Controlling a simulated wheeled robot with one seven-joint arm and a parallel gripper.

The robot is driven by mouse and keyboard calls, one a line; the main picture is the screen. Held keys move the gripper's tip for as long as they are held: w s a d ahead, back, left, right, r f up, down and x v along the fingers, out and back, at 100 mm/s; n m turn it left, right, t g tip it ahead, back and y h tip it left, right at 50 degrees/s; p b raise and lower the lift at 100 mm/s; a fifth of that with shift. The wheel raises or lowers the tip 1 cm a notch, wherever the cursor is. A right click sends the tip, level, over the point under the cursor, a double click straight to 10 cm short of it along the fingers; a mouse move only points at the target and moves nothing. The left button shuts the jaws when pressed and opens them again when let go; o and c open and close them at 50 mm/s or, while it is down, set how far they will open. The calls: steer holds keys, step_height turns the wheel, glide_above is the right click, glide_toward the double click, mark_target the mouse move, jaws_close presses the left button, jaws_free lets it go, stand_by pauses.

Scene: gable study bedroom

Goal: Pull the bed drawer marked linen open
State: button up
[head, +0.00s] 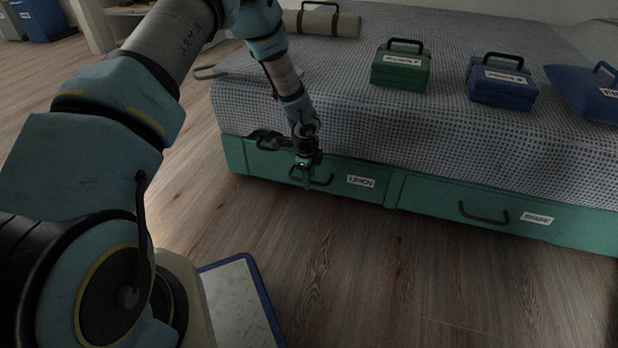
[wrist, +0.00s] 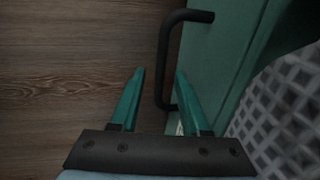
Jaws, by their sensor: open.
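The bed's left green drawer (head: 255,160) has a label (head: 360,181) that is small but seems to read linen. Its front looks flush with the bed base, so it appears shut. Its dark bar handle (head: 322,182) is partly hidden by my gripper (head: 307,167). In the wrist view, my gripper (wrist: 160,73) is open, with two green fingers. The near end of the handle (wrist: 162,62) shows between the fingers, and the rest runs on beyond the tips. I cannot tell whether a finger touches it.
A second green drawer (head: 430,198) with its own handle (head: 483,214) is at right, shut. Green (head: 400,72) and blue (head: 500,85) labelled cases lie on the bed (head: 330,110). A blue-edged board (head: 240,295) lies near my base. The wooden floor (head: 400,290) before the drawers is clear.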

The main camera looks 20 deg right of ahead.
jaws_close()
stand_by(1.3)
